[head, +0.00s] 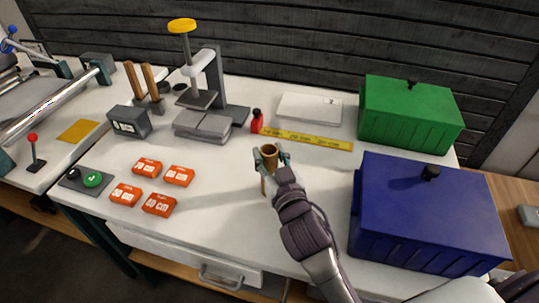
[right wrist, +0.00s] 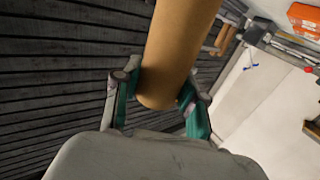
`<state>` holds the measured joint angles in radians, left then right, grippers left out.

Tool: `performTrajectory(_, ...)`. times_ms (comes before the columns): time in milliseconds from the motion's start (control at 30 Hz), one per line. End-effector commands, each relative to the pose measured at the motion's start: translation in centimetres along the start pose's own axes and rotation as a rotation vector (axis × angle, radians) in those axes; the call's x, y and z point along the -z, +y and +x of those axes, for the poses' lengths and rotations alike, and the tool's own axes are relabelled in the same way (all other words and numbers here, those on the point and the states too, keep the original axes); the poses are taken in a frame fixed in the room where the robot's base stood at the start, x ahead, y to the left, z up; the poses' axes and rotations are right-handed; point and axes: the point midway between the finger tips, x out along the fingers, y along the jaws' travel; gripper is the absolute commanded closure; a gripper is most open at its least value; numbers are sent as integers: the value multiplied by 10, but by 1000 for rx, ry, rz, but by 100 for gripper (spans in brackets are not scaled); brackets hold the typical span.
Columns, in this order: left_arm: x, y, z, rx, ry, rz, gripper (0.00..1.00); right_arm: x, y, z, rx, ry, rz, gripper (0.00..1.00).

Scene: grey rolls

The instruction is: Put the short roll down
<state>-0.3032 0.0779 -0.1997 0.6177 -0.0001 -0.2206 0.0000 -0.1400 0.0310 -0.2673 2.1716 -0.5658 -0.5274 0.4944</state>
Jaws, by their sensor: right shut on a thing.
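A short brown roll (head: 268,151) with an open top end is held upright between the fingers of my right gripper (head: 271,160), over the middle front of the white table (head: 230,217). In the right wrist view the roll (right wrist: 176,50) runs up between the green finger pads of the right gripper (right wrist: 158,98), which is shut on it. I cannot tell whether its lower end touches the table. My left gripper does not show.
A blue bin (head: 430,215) and a green bin (head: 410,115) stand at the right. Several orange labelled blocks (head: 159,204) lie left of the gripper. A yellow measuring strip (head: 315,140) lies behind it, near a press (head: 213,85). The table between blocks and gripper is clear.

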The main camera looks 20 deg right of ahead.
Motion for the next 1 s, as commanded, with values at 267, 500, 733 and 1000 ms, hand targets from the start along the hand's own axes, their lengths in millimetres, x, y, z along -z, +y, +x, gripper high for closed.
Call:
performTrajectory(267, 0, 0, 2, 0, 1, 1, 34, -3, 0, 0, 0, 0, 1, 57)
performTrajectory(500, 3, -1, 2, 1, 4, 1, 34, -2, 0, 0, 0, 0, 1, 34)
performTrajectory(733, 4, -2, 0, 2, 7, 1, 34, 0, 0, 0, 0, 1, 0, 34)
performTrajectory(1000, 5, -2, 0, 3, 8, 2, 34, -1, 0, -38, -1, -4, 6, 34)
